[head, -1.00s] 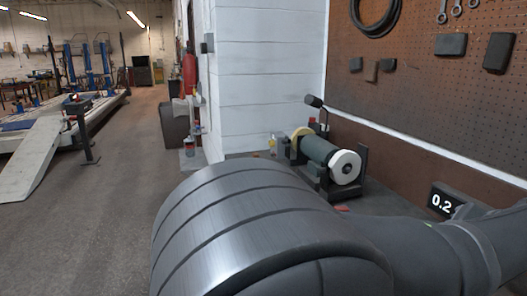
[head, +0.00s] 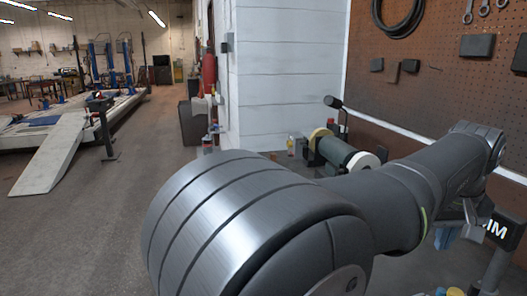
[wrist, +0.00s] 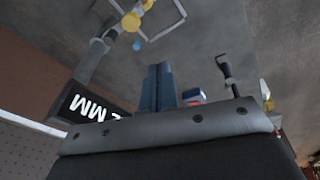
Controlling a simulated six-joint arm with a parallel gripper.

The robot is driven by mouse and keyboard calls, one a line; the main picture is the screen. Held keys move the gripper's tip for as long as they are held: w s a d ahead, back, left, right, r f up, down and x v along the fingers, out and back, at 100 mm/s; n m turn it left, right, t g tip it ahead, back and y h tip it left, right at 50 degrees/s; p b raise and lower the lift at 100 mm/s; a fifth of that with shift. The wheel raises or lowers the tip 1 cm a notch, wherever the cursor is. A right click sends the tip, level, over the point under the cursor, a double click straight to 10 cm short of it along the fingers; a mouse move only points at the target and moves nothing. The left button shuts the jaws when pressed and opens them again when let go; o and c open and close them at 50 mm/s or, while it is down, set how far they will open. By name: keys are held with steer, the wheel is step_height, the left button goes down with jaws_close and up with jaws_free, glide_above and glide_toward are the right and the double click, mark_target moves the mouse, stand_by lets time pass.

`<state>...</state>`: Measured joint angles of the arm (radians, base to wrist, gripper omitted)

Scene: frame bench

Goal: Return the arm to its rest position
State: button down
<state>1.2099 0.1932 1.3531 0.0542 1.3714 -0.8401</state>
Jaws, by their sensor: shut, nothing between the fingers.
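My arm crosses the lower right of the head view, with its wrist end at the far right. My gripper (wrist: 159,70) shows in the wrist view as two dark blue fingers side by side, pressed together with nothing between them. They stand out past a grey screwed plate, clear of the surface behind them.
A bench grinder (head: 343,156) stands behind my forearm by the white wall. A digital display reading MM (head: 497,230) is close to my wrist and also shows in the wrist view (wrist: 93,105). A pegboard (head: 420,90) rises behind. Open floor (head: 110,220) lies left.

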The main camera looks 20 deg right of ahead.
steer(key=shift+w+a+r+n+g+h, duration=0.15)
steer(key=shift+r+n+g+h, duration=0.15)
steer(key=shift+r+n+g, duration=0.45)
steer(key=shift+w+a+r+n+g+h, duration=0.1)
steer(key=shift+a+r+n+g+h, duration=0.15)
steer(key=shift+r+n+g, duration=0.4)
steer(key=shift+w+a+r+n+g+h, duration=0.1)
steer(key=shift+r+n+g+h, duration=0.35)
steer(key=shift+r, duration=0.5)
